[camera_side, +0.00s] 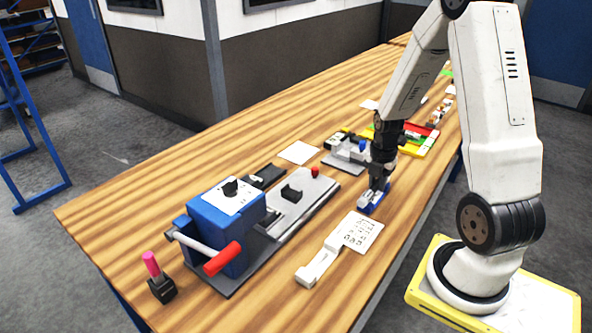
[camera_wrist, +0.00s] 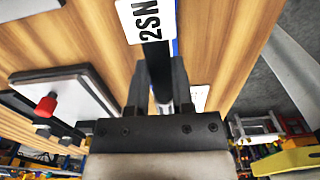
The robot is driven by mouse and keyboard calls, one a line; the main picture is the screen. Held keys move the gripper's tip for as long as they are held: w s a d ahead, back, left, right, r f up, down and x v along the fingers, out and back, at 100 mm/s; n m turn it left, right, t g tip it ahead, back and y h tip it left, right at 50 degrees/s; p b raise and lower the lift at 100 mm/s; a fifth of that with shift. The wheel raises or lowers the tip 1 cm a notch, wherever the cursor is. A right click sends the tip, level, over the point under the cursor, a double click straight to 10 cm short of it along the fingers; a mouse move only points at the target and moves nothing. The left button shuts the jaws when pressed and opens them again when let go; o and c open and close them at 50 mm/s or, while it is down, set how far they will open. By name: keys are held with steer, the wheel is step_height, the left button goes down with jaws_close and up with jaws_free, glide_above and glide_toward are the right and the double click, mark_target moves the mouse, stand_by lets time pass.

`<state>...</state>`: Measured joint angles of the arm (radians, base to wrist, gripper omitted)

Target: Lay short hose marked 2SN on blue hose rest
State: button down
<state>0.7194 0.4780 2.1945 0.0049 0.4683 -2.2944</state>
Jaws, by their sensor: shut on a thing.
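The short hose (camera_wrist: 155,62) is black and carries a white tag marked 2SN (camera_wrist: 149,20); it runs up the wrist view between my fingers. My gripper (camera_wrist: 158,88) is shut on it. In the side view my gripper (camera_side: 375,188) points down, low over the table, right at the blue hose rest (camera_side: 367,210). A thin strip of blue also shows beside the hose in the wrist view (camera_wrist: 175,46). The hose is mostly hidden by my gripper in the side view, and I cannot tell whether it touches the rest.
A blue box (camera_side: 222,243) with a red-handled lever (camera_side: 222,258) stands on a grey plate to the left. A white printed card (camera_side: 360,231) lies nearer the front. Grey fixtures and coloured trays (camera_side: 423,145) stand behind my gripper. A pink-topped item (camera_side: 152,264) stands front left.

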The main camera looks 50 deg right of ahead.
steer(key=shift+f, duration=0.4)
steer(key=shift+c, duration=2)
jaws_free()
steer(key=shift+r, duration=0.15)
steer(key=shift+r, duration=3.35)
